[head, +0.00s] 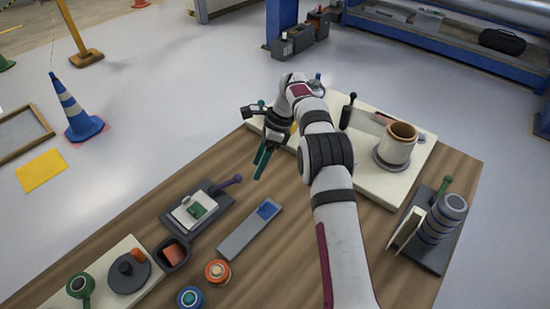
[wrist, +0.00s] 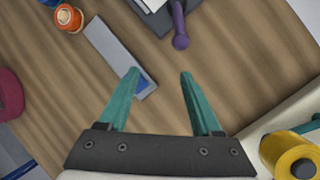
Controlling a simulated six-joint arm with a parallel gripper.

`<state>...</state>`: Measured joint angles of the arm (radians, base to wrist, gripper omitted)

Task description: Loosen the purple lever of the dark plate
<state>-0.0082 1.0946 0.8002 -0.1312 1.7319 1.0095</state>
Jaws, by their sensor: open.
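The dark plate (head: 170,217) lies on the left part of the wooden table, with a pale block and a green piece on it. Its purple lever (head: 228,183) sticks out from the plate's right corner. In the wrist view the purple lever (wrist: 179,28) shows at the top, right of centre, and part of the dark plate (wrist: 150,18) is cut off by the top edge. My gripper (head: 261,163) is above the table, to the right of the lever and apart from it. In the wrist view my gripper (wrist: 158,75) has its two teal fingers spread with nothing between them.
A grey bar with a blue patch (head: 240,236) lies right of the plate. An orange roll (head: 217,272) and a blue roll (head: 190,298) are near the front. A cream board (head: 385,185) holds a cup-like cylinder (head: 397,145). A yellow roll (wrist: 288,155) is close to my gripper's right. Wood between gripper and lever is clear.

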